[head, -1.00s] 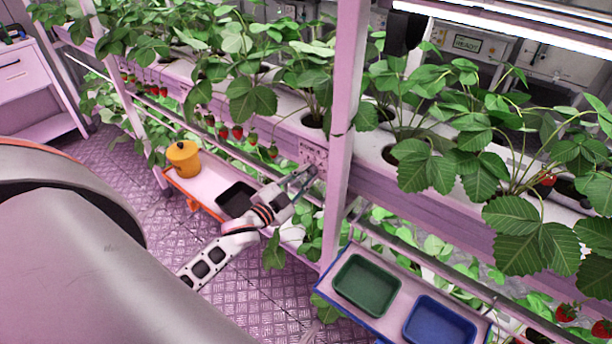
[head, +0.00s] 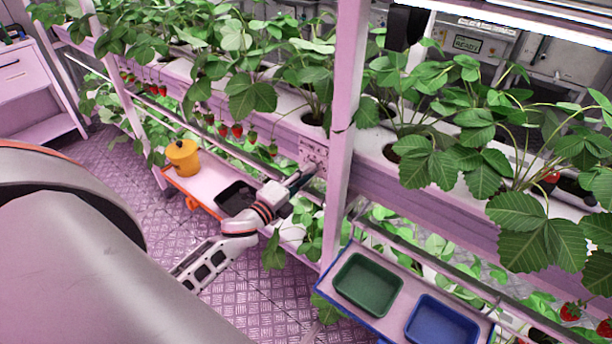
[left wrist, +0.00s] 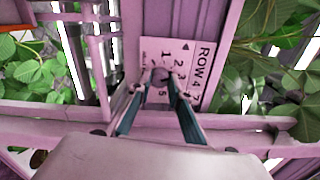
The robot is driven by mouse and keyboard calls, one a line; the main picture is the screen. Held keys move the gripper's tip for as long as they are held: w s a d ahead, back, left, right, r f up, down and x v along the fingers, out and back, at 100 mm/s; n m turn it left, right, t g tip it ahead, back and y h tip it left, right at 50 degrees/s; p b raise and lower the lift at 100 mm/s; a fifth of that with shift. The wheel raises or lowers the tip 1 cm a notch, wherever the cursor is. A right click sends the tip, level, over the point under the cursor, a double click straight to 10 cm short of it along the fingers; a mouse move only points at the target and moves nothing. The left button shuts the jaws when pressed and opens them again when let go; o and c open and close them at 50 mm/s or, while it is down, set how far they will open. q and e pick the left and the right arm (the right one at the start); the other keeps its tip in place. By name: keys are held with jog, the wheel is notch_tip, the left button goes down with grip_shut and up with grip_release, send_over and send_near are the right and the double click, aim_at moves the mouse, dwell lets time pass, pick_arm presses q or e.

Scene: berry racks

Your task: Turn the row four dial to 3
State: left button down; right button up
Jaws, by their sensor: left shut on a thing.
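The row four dial (left wrist: 161,75) is a small round grey knob on a pale plate (left wrist: 190,62) marked "ROW 4", with numbers around it, in the left wrist view. The fingers cover part of the dial and some numbers, so its setting cannot be read. My left gripper (left wrist: 161,88) is shut on the dial, one finger on each side. In the head view the same plate (head: 313,152) is on the rack beam just left of the upright post, and my left gripper (head: 308,174) reaches it from below left. My right gripper is not in view.
The pink upright post (head: 345,120) stands close to the right of the plate. A shelf with a yellow pot (head: 183,158) and a black tray (head: 236,198) lies below left. Green (head: 367,283) and blue (head: 441,322) trays sit below right. Strawberry plants overhang the beam.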

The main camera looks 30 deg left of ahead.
pick_arm(q)
jog(key=shift+m+b, duration=0.5)
jog(key=shift+m, duration=1.7)
jog(key=c, duration=1.8)
grip_release()
jog(key=shift+c, duration=0.2)
jog(key=s, duration=1.2)
jog(key=shift+a, duration=0.45)
